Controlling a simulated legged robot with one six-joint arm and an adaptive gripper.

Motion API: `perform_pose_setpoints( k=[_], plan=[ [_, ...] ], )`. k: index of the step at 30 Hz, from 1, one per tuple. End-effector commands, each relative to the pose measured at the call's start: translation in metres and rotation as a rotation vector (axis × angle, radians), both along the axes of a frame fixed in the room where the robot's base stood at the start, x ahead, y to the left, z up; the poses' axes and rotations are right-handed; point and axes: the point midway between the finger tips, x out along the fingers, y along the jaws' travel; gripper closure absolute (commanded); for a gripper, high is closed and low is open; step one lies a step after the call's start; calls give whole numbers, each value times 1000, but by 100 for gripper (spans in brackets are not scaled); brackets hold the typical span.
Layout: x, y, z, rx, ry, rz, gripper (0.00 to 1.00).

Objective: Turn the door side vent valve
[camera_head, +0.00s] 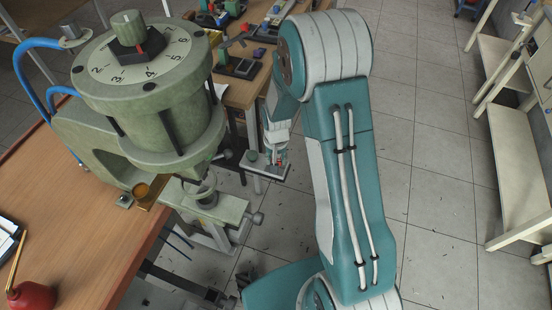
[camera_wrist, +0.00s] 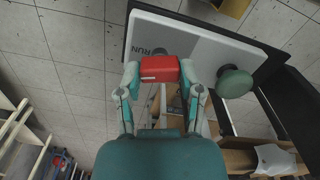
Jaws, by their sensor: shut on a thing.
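A red block-shaped handle (camera_wrist: 159,68) sits on a pale panel (camera_wrist: 205,42) with dark lettering beside it, partly readable as "RUN". I take the red handle for the vent valve. My gripper (camera_wrist: 160,73) is shut on it, with one finger at each side. A round green knob (camera_wrist: 235,82) stands on the same panel to the right, apart from the fingers. In the head view, my gripper (camera_head: 279,153) is at the small panel (camera_head: 268,174), with the green knob (camera_head: 252,155) to its left. The handle is mostly hidden there.
A large green machine with a numbered dial (camera_head: 138,58) stands on the wooden bench (camera_head: 75,225) at left. A second table (camera_head: 238,92) with small parts lies behind my arm. Pale shelving (camera_head: 520,150) stands at right. The tiled floor between is clear.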

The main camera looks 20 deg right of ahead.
Motion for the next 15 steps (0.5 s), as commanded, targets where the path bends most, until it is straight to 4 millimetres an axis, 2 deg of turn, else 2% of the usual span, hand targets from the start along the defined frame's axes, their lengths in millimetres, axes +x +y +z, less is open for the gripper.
perform_pose_setpoints(
  k=[6, 15],
  plan=[
    [-2, 1, -2, 0, 4, -164, 99],
    [-2, 1, -2, 0, 5, -304, 99]
  ],
)
